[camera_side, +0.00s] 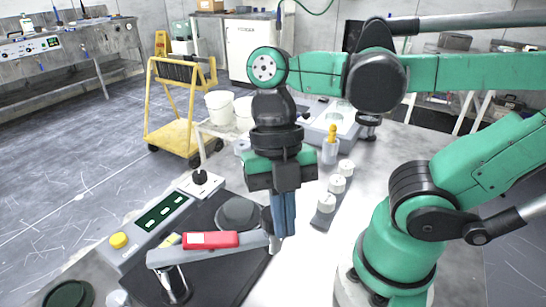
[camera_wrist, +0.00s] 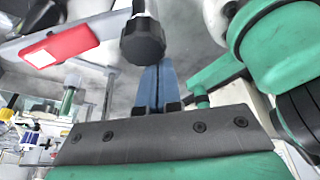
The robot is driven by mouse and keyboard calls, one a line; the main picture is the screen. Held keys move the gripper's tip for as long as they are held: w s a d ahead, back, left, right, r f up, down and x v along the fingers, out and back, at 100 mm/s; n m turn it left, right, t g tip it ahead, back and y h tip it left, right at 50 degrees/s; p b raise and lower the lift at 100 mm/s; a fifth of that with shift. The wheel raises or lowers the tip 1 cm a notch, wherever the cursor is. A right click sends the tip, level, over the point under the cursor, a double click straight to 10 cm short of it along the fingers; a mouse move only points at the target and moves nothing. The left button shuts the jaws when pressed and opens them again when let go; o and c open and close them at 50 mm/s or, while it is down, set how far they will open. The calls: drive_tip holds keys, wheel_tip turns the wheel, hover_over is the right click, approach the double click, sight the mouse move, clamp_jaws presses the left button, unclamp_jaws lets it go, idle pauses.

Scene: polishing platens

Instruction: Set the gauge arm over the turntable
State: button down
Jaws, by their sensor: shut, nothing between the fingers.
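The gauge arm (camera_side: 254,240) is a pale grey bar with a red block (camera_side: 211,240) on top, on a metal post (camera_side: 174,282) at its left end. In the side view the bar crosses in front of the dark round turntable (camera_side: 236,211); I cannot tell whether any of it overhangs the disc. A dark knob (camera_wrist: 142,40) stands at the bar's right end in the wrist view. My gripper (camera_side: 285,235) points down with its blue fingers shut and empty, close beside that end. I cannot tell whether they touch it. The wrist view also shows the fingers (camera_wrist: 158,66).
A control box with a yellow button (camera_side: 119,240) lies left of the black mat (camera_side: 225,285). White round pieces (camera_side: 337,184) stand in a row to the right, with a yellow-topped bottle (camera_side: 331,150) behind. White buckets (camera_side: 219,106) stand farther back.

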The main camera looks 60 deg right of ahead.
drive_tip(key=w+d, duration=0.6)
drive_tip(key=w, duration=0.4)
drive_tip(key=shift+w, duration=0.3)
idle(0.4)
drive_tip(key=s+d, duration=0.1)
drive_tip(key=s, duration=0.4)
drive_tip(key=w+r, duration=0.3)
drive_tip(key=r, duration=0.6)
drive_tip(key=shift+w+a+r, duration=0.25)
drive_tip(key=shift+w+a, duration=0.15)
drive_tip(key=shift+a, duration=0.05)
